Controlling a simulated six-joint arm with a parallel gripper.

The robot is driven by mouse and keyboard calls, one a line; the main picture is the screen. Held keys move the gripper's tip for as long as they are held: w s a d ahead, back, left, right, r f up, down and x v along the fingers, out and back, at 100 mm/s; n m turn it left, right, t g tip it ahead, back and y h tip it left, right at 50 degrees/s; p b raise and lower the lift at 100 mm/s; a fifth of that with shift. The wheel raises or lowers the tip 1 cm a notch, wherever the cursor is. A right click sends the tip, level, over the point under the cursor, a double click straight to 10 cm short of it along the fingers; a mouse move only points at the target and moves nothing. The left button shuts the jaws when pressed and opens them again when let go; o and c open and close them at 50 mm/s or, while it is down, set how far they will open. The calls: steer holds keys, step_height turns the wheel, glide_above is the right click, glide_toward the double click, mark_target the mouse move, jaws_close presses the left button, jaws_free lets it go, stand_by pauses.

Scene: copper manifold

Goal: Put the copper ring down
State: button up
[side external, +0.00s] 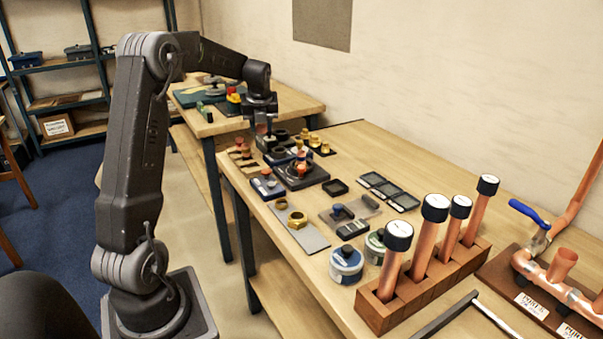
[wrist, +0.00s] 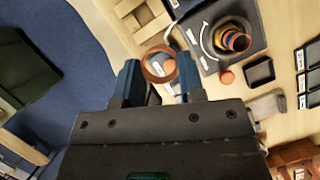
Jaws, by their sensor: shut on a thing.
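My gripper (wrist: 159,78) has its two blue fingers shut on the copper ring (wrist: 146,70), one finger at each side of it. The ring is held above the light wood bench, with its opening facing the camera.
A wooden slotted tray (wrist: 135,22) lies beyond the gripper. A small copper piece (wrist: 227,77) and an empty black tray (wrist: 259,71) are near the fixture. Copper pipes stand in a wooden rack (side external: 420,291) at the near right. The bench edge is close on the left.

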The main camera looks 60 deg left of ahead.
steer(key=d+f+n+g+h, duration=0.1)
steer(key=d+f+n+g, duration=0.1)
steer(key=d+n, duration=0.5)
steer(key=w+d+f+n+g+h, duration=0.1)
steer(key=d+f+n, duration=0.3)
steer(key=d, duration=1.2)
steer(key=d+f+n+g+h, duration=0.2)
steer(key=d+f+n+g, duration=0.1)
steer(key=d+n, duration=0.8)
steer(key=shift+w+d+f, duration=0.2)
steer(key=shift+w, duration=0.1)
steer(key=shift+d+r, duration=0.15)
steer(key=shift+r, duration=0.15)
step_height(320, 180, up, 9)
steer(key=w+a+m+t, duration=0.3)
steer(key=a+m, duration=0.8)
steer(key=m, duration=0.1)
steer(key=w+a+m+t, duration=0.3)
steer(key=a+m, duration=0.8)
steer(key=m, duration=0.1)
steer(key=w+a+m+t, duration=0.3)
steer(key=a+m, duration=0.8)
steer(key=m, duration=0.1)
glide_toward(336, 173)
steer(key=shift+w+a+f, duration=0.2)
steer(key=shift+w+f, duration=0.6)
steer(key=shift+w+d+f, duration=0.25)
steer(key=shift+w+d, duration=0.05)
steer(key=shift+w, duration=0.1)
steer(key=shift+f, duration=2)
